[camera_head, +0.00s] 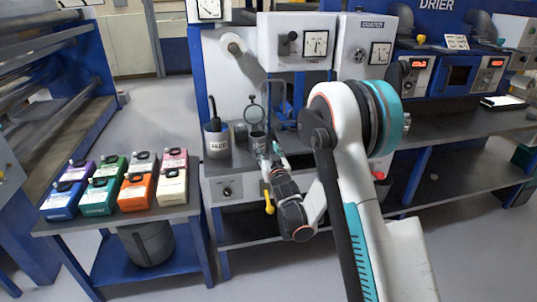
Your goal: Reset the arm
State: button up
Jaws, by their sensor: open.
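My white, teal and black arm rises from the lower right, bends at a large teal-ringed joint, and comes back down in front of the bench. My gripper (271,150) is at its end, small in the picture, pointing away toward the back of the bench. It is open. I see nothing held between the fingers. The arm hides part of the bench behind it.
A grey bench (225,165) holds a labelled pot (216,140) with a tool in it. A side table (62,227) carries several coloured boxes, with a grey bin (147,243) below. A dryer machine (460,72) stands at right. Floor at left rear is clear.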

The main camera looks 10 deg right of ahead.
jog(key=shift+r, duration=0.1)
jog(key=s+d+r+g, duration=0.1)
jog(key=s+r+g, duration=0.2)
jog(key=s+r, duration=0.45)
jog(key=s+d+r+g, duration=0.15)
jog(key=s+r, duration=0.35)
jog(key=s, duration=0.5)
jog(key=s+a+f+g, duration=0.1)
jog(key=s+f+g, duration=0.1)
jog(key=s, duration=1.2)
jog(key=s+a+f+g, duration=0.1)
jog(key=s+g, duration=0.3)
jog(key=s, duration=1.1)
jog(key=shift+s+a+f, duration=0.25)
jog(key=shift+s+f, duration=0.05)
jog(key=shift+f, duration=0.2)
